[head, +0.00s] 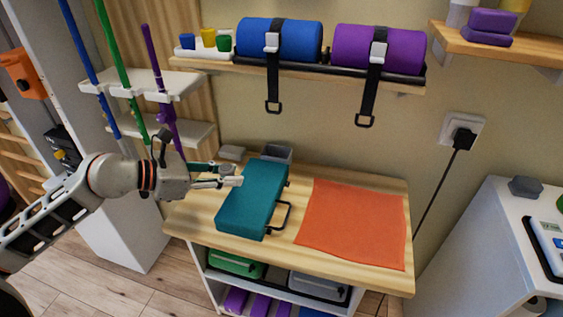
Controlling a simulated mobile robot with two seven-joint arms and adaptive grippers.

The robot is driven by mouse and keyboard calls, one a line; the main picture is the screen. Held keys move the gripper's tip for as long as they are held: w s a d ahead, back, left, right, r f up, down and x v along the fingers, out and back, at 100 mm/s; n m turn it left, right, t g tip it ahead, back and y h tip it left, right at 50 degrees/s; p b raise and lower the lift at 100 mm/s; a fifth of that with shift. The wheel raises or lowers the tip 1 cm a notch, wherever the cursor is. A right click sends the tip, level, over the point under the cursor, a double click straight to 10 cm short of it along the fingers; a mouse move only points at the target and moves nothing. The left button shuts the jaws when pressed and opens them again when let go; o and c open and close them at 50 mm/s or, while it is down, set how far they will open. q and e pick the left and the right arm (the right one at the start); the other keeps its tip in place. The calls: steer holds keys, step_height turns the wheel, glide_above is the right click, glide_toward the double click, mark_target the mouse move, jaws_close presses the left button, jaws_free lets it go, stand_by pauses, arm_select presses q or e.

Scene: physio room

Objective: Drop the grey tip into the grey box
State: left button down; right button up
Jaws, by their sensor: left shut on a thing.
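The grey box (277,153) stands at the back of the wooden table, behind the teal case and to the right of the gripper. Its open top shows, but its lower front is hidden by the case. My right gripper is not in view.
The teal case (250,200) with a black handle lies on the wooden table (290,255). An orange cloth (352,225) lies to its right. A light grey block (232,153) is at the back left. A shelf (330,72) with blue and purple rolls hangs above, its straps dangling.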

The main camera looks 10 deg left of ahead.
arm_select(q)
steer(key=w, duration=0.4)
steer(key=w+d+f+n+t+y+b, duration=0.1)
steer(key=w, duration=0.3)
steer(key=w+n+b, duration=0.1)
steer(key=w, duration=0.3)
steer(key=shift+w+d+f+t+y, duration=0.15)
steer(key=shift+w+f+t+y, duration=0.15)
steer(key=shift+t+y, duration=0.1)
steer(key=w+d+r+n+y+b, duration=0.2)
steer(key=w, duration=0.8)
steer(key=shift+t, duration=0.6)
steer(key=f+b, duration=0.2)
steer(key=f, duration=0.1)
steer(key=f+b, duration=0.1)
steer(key=f, duration=0.1)
steer(key=shift+w+d+b, duration=0.15)
steer(key=shift+w+b, duration=0.15)
steer(key=shift+w, duration=0.1)
steer(key=c, duration=1.6)
jaws_free()
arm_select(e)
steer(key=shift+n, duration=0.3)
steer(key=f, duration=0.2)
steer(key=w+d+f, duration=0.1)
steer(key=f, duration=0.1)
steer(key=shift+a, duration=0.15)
arm_select(q)
steer(key=v, duration=1.2)
